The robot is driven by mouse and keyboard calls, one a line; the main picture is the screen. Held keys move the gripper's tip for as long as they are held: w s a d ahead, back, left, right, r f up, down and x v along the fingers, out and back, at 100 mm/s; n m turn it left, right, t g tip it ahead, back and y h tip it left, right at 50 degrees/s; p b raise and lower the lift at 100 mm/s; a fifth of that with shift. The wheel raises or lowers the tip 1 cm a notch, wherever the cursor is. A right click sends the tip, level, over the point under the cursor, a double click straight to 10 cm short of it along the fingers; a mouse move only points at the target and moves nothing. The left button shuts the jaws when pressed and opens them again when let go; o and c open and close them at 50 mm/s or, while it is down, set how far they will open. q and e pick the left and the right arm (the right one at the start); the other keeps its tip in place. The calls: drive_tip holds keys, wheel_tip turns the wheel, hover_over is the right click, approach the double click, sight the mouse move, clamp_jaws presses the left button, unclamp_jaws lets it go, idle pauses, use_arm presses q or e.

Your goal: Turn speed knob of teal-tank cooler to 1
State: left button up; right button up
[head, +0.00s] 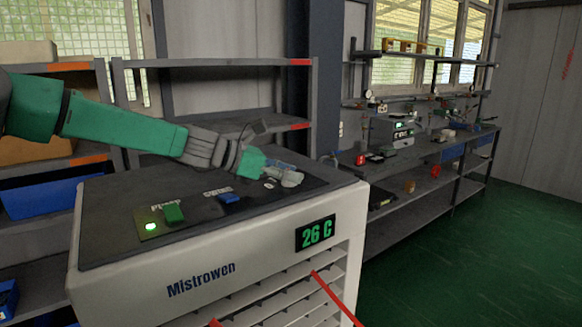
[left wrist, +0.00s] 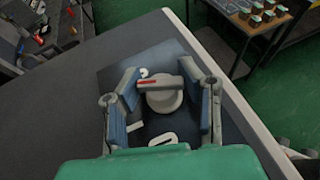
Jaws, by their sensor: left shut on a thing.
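The cooler (head: 110,215) is a light grey cabinet with a dark top, marked "Mistrowen", its display (head: 315,233) reading 26 C. No teal tank shows. The speed knob (left wrist: 163,100) is round and grey with a raised bar and a red mark; in the left wrist view the red mark is towards the upper left, near a white "2"-like figure. A "0" lies below the knob and a "1"-like mark at lower left. My left gripper (head: 284,178) is over the panel's far right, its fingers (left wrist: 162,84) shut on the knob's bar. My right gripper is out of view.
Shelves (head: 215,62) stand behind the cooler. A workbench (head: 430,150) with instruments runs along the right. Green floor (head: 470,260) is clear at right.

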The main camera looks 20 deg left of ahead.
use_arm(q)
drive_tip(key=shift+w+a+r+m+g+h, duration=0.1)
drive_tip(key=shift+w+r+m+g+h, duration=0.05)
drive_tip(key=shift+r+m+g+h, duration=0.2)
idle(0.4)
drive_tip(key=o, duration=1.2)
drive_tip(key=shift+f, duration=0.15)
drive_tip(key=shift+a, duration=0.1)
drive_tip(key=v, duration=1.2)
drive_tip(key=shift+a+f, duration=0.1)
drive_tip(key=shift+a, duration=0.05)
